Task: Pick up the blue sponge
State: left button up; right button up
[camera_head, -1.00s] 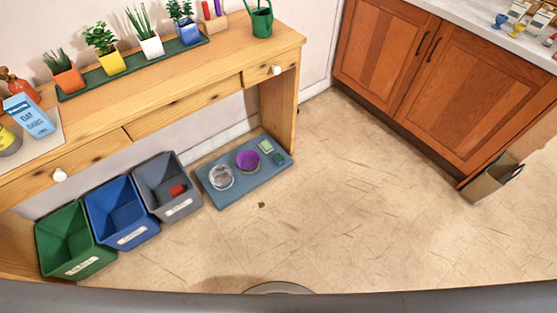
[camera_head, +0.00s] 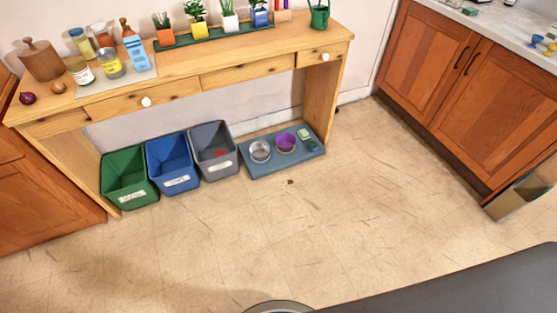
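I cannot make out a blue sponge for certain in the head view. A small dark teal item (camera_head: 470,11) lies on the white counter at the top right, too small to identify. A small green item (camera_head: 304,132) lies on the blue-grey mat (camera_head: 262,170) on the floor; I cannot tell what it is. Neither of my grippers is in view.
A wooden table (camera_head: 185,75) stands along the wall with jars, a blue-white carton (camera_head: 137,52) and potted plants. Under it are green (camera_head: 125,170), blue (camera_head: 172,155) and grey (camera_head: 213,142) bins. A purple bowl (camera_head: 286,142) sits on the mat.

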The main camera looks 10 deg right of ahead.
aim_at(312, 145)
jog(key=u, duration=0.15)
jog(key=k, duration=0.3)
jog(key=z, duration=0.75)
jog(key=i, duration=0.7)
jog(key=z, duration=0.75)
jog(key=i, duration=0.9)
jog(key=u, duration=0.8)
jog(key=i, duration=0.65)
jog(key=u, duration=0.8)
